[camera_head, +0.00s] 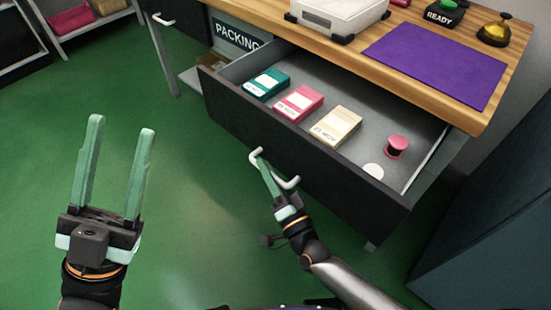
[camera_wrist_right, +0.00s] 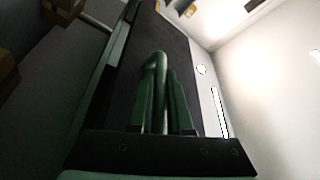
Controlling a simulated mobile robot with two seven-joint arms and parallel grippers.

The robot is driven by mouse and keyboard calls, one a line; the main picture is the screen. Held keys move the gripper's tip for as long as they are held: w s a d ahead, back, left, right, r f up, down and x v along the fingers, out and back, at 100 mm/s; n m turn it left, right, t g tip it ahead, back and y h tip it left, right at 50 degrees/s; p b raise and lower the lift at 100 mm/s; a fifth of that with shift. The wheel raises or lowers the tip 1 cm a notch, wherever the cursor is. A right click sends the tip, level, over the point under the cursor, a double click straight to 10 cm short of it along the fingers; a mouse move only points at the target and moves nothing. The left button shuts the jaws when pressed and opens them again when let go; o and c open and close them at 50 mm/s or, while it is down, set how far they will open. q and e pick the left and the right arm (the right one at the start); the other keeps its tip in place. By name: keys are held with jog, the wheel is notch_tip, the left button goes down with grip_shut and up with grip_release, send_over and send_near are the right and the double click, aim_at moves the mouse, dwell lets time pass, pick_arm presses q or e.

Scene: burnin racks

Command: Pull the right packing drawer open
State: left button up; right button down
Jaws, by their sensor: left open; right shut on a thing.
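The right packing drawer (camera_head: 230,103) stands pulled out from under the wooden packing table, its dark front toward me. Inside it lie a teal box (camera_head: 266,83), a pink box (camera_head: 298,103), a cream box (camera_head: 336,126), a pink spool (camera_head: 396,146) and a white round item (camera_head: 373,170). My right gripper (camera_head: 264,168) is shut on the drawer's pale bar handle (camera_head: 289,183). In the right wrist view the handle (camera_wrist_right: 158,62) runs between the fingers. My left gripper (camera_head: 120,125) is open and empty above the green floor, left of the drawer.
The table (camera_head: 345,70) carries a white device (camera_head: 335,15), a purple mat (camera_head: 438,59), a READY button (camera_head: 446,12) and a brass bell (camera_head: 495,30). Another drawer handle (camera_head: 163,19) is at the upper left. A dark cabinet (camera_head: 500,220) stands at the right. The floor (camera_head: 190,210) before the drawer is clear.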

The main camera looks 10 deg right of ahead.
pick_arm(q)
jog(key=shift+s+a+r, duration=0.1)
jog(key=shift+s+a, duration=0.05)
jog(key=shift+a, duration=0.1)
pick_arm(e)
jog(key=shift+s+a, duration=0.4)
jog(key=shift+a, duration=0.15)
jog(key=c, duration=0.8)
grip_release()
jog(key=shift+c, duration=0.2)
pick_arm(q)
jog(key=shift+r, duration=0.1)
